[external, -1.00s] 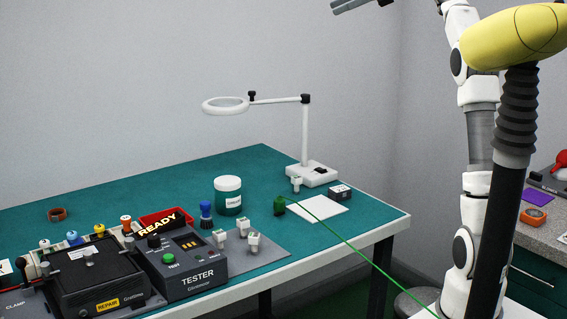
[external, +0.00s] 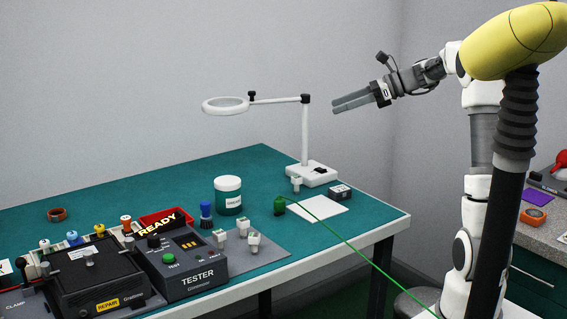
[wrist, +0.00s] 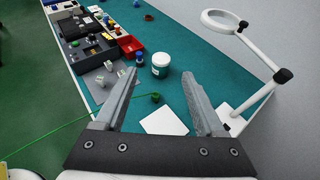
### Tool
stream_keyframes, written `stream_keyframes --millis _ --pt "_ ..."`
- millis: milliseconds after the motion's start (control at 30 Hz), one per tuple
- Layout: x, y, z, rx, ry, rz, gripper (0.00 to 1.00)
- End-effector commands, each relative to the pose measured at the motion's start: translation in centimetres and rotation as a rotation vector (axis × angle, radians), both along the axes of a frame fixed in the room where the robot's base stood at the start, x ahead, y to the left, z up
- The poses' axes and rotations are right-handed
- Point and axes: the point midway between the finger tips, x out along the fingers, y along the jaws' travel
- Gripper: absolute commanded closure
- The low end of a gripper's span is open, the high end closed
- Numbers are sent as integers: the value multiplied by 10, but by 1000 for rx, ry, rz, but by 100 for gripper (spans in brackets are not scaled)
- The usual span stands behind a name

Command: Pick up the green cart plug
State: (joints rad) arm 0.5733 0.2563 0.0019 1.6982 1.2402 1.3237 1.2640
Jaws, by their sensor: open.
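The green cart plug (external: 279,205) stands on the teal bench mat, at the left edge of a white sheet, with a green cable running from it towards the lower right. In the wrist view the plug (wrist: 155,98) shows between my fingers, far below them, with its cable going off to the left. My gripper (external: 334,106) is open and empty, high in the air to the right of the magnifier lamp. In the wrist view my gripper (wrist: 170,88) has its two grey fingers spread wide.
The magnifier lamp (external: 305,140) rises behind the plug. A white jar (external: 228,196), a blue-topped item (external: 206,214) and the tester (external: 185,262) stand to the left. A small dark box (external: 340,192) sits at the white sheet (external: 318,209). The bench's right corner is clear.

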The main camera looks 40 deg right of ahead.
Motion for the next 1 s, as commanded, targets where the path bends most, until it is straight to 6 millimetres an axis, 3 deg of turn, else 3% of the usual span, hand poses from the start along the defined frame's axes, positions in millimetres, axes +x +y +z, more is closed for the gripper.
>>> stream_keyframes --millis 33,100,200,300,400,567,1000 --pt "-1 0 -45 14 21 -3 28" --pt "-1 0 -97 14 21 -3 28" --pt "0 0 -150 10 14 -2 28" --pt "0 0 -183 6 9 -1 28" --pt "0 0 -200 3 4 0 28" --pt "7 9 -213 1 1 4 28" --pt "60 74 -247 1 1 5 28"
